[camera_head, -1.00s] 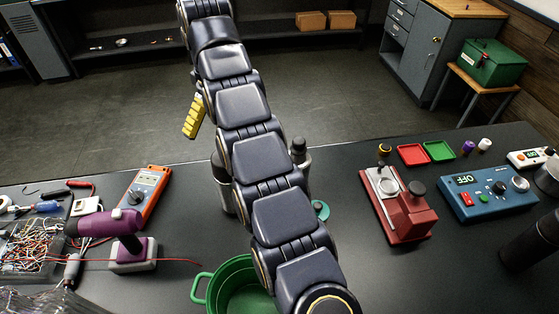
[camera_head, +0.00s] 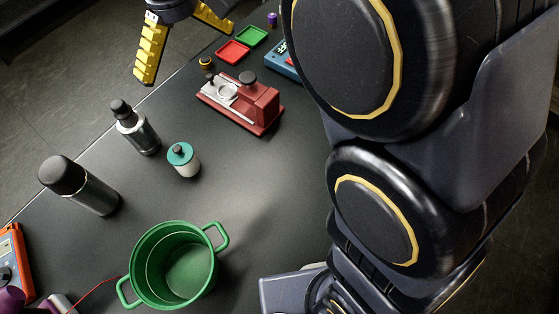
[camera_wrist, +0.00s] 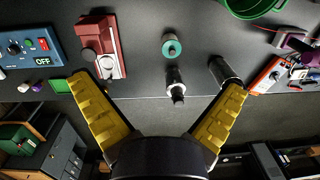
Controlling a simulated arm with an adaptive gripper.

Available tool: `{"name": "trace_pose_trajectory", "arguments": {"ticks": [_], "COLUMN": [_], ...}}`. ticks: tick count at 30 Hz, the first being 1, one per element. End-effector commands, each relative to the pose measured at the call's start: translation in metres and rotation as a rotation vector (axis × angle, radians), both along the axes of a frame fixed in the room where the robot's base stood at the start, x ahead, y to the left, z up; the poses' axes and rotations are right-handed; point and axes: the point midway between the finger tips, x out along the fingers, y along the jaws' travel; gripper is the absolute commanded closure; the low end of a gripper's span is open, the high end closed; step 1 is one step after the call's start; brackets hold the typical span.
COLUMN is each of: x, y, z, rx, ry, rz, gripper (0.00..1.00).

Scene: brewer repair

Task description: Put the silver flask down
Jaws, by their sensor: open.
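Two silver flasks with black caps stand upright on the dark table. The smaller flask (camera_head: 143,138) has a narrow stepped cap, and the larger flask (camera_head: 97,195) has a wide cap. I cannot tell which one is the task's silver flask. In the wrist view the smaller flask (camera_wrist: 174,78) appears between my fingers and the larger flask (camera_wrist: 232,80) beside the right finger. My gripper (camera_head: 185,53) has yellow ribbed fingers spread wide, empty, past the table's far edge and apart from both flasks. It also shows in the wrist view (camera_wrist: 160,88).
A white jar with a teal lid (camera_head: 182,158) stands near the smaller flask. A green pot (camera_head: 158,292) is in front. A red device (camera_head: 262,108), red tray (camera_head: 233,51) and green tray (camera_head: 252,36) lie at the back. The table's middle is bare.

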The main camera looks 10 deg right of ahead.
Motion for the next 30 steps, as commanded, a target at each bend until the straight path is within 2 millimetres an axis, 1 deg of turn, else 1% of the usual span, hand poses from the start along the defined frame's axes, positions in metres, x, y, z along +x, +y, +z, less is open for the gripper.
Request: {"name": "trace_pose_trajectory", "arguments": {"ticks": [1, 3, 5, 6, 8, 9, 12, 15, 19, 22, 30], "x": [-0.015, -0.035, -0.056, -0.070, -0.093, -0.109, -0.145, -0.175, -0.197, -0.204, -0.204], "y": [-0.026, -0.055, -0.078, -0.092, -0.111, -0.122, -0.144, -0.157, -0.164, -0.166, -0.165], "z": [0.001, -0.002, -0.006, -0.010, -0.017, -0.022, -0.033, -0.047, -0.059, -0.062, -0.063], "rx": [-0.005, -0.010, -0.018, -0.023, -0.028, -0.033, -0.043, -0.053, -0.057, -0.057, -0.054], "ry": [0.004, 0.009, 0.017, 0.023, 0.028, 0.032, 0.027, 0.037, 0.042, 0.045, 0.048], "rz": [-0.066, -0.151, -0.224, -0.273, -0.346, -0.395, -0.504, -0.592, -0.660, -0.681, -0.678], "gripper": [0.00, 0.00, 0.00, 0.00, 0.00, 0.00, 0.00, 0.00, 0.00, 0.00, 0.00]}}
